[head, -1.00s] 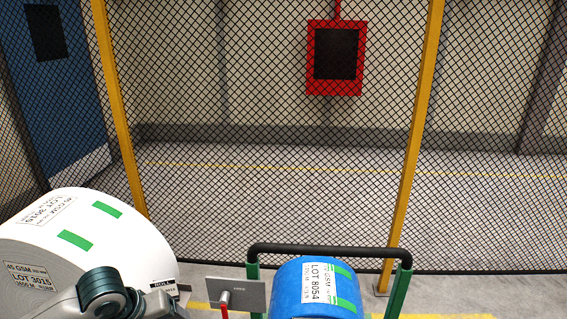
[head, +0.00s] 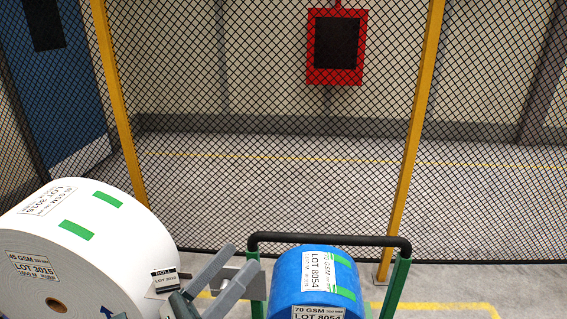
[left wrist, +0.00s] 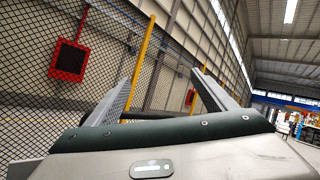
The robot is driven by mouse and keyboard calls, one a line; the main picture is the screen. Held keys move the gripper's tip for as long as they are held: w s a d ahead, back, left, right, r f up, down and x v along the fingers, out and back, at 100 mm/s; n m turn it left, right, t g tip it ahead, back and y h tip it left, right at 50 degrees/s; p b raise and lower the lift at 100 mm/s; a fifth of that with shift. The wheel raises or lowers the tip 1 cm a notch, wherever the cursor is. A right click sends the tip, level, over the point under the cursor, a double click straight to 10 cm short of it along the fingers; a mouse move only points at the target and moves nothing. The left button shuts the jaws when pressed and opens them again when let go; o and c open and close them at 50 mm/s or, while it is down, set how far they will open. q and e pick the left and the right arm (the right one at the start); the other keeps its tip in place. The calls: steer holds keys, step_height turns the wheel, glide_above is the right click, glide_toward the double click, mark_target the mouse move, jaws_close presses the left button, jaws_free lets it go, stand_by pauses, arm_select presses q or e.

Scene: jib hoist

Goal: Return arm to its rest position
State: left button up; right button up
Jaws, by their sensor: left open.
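My left gripper (head: 244,257) shows at the bottom of the head view, between a white roll and a blue roll. Its two grey fingers are apart, with nothing seen between them. In the left wrist view the spread fingers (left wrist: 170,62) point up toward the mesh fence, with a dark bar behind them. The large white roll (head: 95,245), marked LOT 3015, lies at the lower left. The blue roll (head: 312,277), marked LOT 8054, sits below a black-topped green frame. My right gripper is in neither view.
The green frame's black handle bar (head: 330,240) stands close right of the gripper. A mesh fence with yellow posts (head: 410,140) crosses behind. A red box with a dark panel (head: 335,75) is beyond it. Floor at the lower right is clear.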

arm_select(q)
steer(key=w+a+f+n+t+y, duration=0.2)
steer(key=a+f+n+t+y, duration=0.15)
steer(key=a+n+y, duration=0.7)
steer(key=s+a+f+n+g+y, duration=0.2)
steer(key=a+f+n+g+y, duration=0.15)
steer(key=f+n, duration=0.5)
steer(key=s+a+f+n+g+y, duration=0.15)
steer(key=f+n+y, duration=0.25)
steer(key=f+n, duration=0.45)
steer(key=s+d+f+n+g+h, duration=0.1)
steer(key=s+f+n+g, duration=0.45)
steer(key=s+f, duration=0.4)
steer(key=s+d+f+n+g+h, duration=0.1)
steer(key=s+f+n+g, duration=0.5)
steer(key=s, duration=0.7)
step_height(320, 180, down, 31)
steer(key=s+m+g, duration=0.1)
steer(key=s+m, duration=0.1)
steer(key=s+a+f+g, duration=0.1)
steer(key=s+a+f, duration=0.2)
steer(key=s+f, duration=1.3)
steer(key=shift+s+f+g, duration=0.15)
steer(key=shift+s+g, duration=0.15)
steer(key=shift+s, duration=0.45)
